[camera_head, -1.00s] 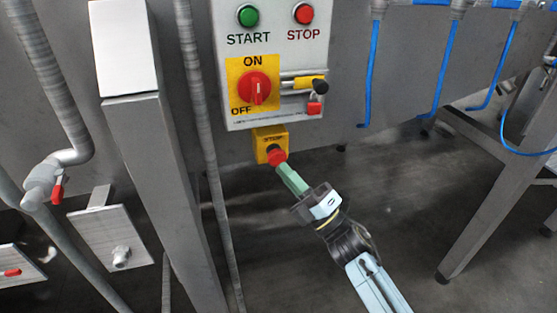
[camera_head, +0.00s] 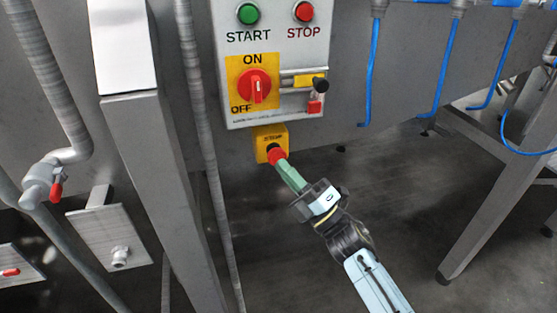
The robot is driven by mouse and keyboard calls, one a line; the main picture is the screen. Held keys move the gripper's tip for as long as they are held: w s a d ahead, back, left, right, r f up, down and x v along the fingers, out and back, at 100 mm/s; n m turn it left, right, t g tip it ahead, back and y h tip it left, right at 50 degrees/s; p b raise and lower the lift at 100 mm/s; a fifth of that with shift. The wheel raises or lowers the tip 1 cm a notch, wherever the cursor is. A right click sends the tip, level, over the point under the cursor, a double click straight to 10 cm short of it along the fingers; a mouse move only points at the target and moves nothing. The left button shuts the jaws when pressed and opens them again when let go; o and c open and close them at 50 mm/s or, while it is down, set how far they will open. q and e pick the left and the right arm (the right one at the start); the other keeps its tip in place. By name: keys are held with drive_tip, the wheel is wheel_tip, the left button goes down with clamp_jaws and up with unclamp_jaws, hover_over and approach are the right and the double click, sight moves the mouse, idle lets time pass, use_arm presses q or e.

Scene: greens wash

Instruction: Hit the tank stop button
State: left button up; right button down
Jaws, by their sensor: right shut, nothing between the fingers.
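The control panel (camera_head: 271,107) has a green START button (camera_head: 248,14), a red STOP button (camera_head: 303,12) and a red ON/OFF rotary switch (camera_head: 255,87). Below it is a yellow box (camera_head: 268,136) with a red mushroom button (camera_head: 277,155); its small label is hard to read. My right gripper (camera_head: 282,164) comes up from the lower right, shut and empty, with its green fingertips at the red mushroom button. They overlap the button's lower edge and look to be touching it. My left gripper is out of view.
A grey steel post (camera_head: 160,190) and a conduit (camera_head: 208,150) stand left of the panel. A red-handled valve (camera_head: 56,188) is at far left. Blue hoses (camera_head: 369,75) hang at the right. A slanted table leg (camera_head: 500,190) stands at right; floor between is clear.

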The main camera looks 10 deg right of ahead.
drive_tip(key=shift+w, duration=0.45)
idle(0.6)
drive_tip(key=shift+s, duration=0.1)
drive_tip(key=shift+s, duration=0.75)
drive_tip(key=s+p, duration=0.2)
drive_tip(key=s, duration=0.3)
drive_tip(key=shift+d, duration=0.15)
idle(0.5)
